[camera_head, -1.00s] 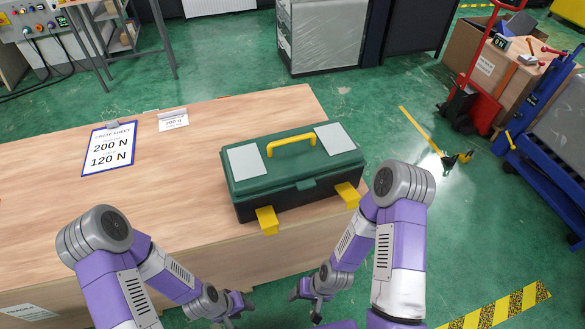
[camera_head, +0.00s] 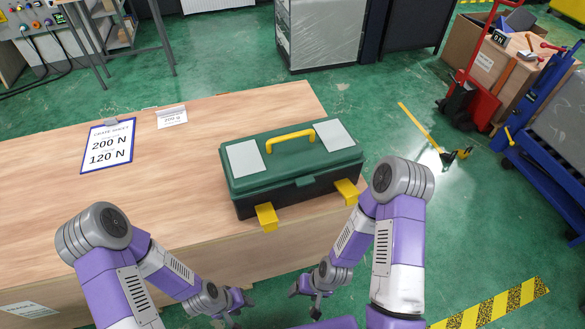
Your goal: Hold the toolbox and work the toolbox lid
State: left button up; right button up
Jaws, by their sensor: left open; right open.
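The toolbox (camera_head: 330,186) stands upright near the right end of the wooden table, with a black lower body. Its green lid (camera_head: 297,170) is shut, with a yellow handle (camera_head: 290,138) and two grey panels on top. Two yellow latches, a left one (camera_head: 266,217) and a right one (camera_head: 347,192), stick out at its front. My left gripper (camera_head: 241,307) is open and empty, low in front of the table and below the toolbox. My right gripper (camera_head: 305,294) is open and empty, also low in front of the table. Neither touches the toolbox.
The wooden table (camera_head: 60,215) has free room left of the toolbox. A clipboard sheet (camera_head: 108,146) and a small card (camera_head: 172,117) are on it. A red hand truck (camera_head: 483,108), a cardboard box (camera_head: 470,50) and a blue cart (camera_head: 545,160) stand on the floor at right.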

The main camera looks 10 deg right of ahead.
aim_at(297, 154)
jog(key=z, duration=2.6)
jog(key=k, duration=0.6)
jog(key=u, duration=1.55)
